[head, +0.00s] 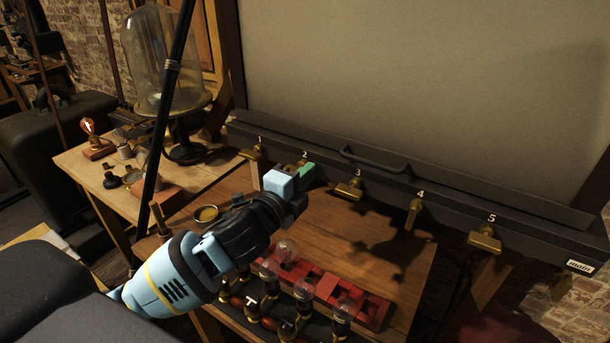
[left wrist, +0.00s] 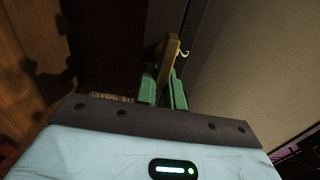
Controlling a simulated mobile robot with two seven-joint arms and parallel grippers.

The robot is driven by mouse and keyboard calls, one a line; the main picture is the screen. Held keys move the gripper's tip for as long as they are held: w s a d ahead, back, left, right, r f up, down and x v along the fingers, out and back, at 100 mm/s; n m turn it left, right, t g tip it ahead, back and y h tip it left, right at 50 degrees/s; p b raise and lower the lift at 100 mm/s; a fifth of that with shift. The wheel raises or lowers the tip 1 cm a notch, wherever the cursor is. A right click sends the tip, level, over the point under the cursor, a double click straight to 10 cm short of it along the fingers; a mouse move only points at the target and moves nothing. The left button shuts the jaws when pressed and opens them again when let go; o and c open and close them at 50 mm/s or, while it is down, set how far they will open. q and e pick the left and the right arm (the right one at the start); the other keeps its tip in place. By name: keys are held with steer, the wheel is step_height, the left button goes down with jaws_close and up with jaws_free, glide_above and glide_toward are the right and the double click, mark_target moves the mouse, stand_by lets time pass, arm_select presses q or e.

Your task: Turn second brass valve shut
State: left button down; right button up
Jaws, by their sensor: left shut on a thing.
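The second brass valve (head: 302,162) sits below the label 2 on the dark rail and is mostly hidden behind my left gripper (head: 304,176). In the left wrist view its brass lever (left wrist: 169,60) stands between the green fingertips of my left gripper (left wrist: 164,92). The gripper is shut on this lever. How far the lever is turned is hard to tell. My right gripper is not in view.
Valve 1 (head: 252,153) and valve 3 (head: 350,188) flank it closely. Valve 4 (head: 414,212) has its lever hanging down; valve 5 (head: 485,239) is farther right. Bulb-topped jars (head: 303,290) and a red holder (head: 372,309) stand on the wooden table (head: 405,262) below.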

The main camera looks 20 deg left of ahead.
arm_select(q)
steer(key=c, duration=1.5)
jaws_free()
steer(key=shift+s, duration=0.1)
steer(key=s+a, duration=0.1)
steer(key=s, duration=0.6)
steer(key=shift+s+b, duration=0.3)
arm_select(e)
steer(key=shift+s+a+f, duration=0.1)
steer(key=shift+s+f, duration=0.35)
arm_select(q)
steer(key=shift+f, duration=0.1)
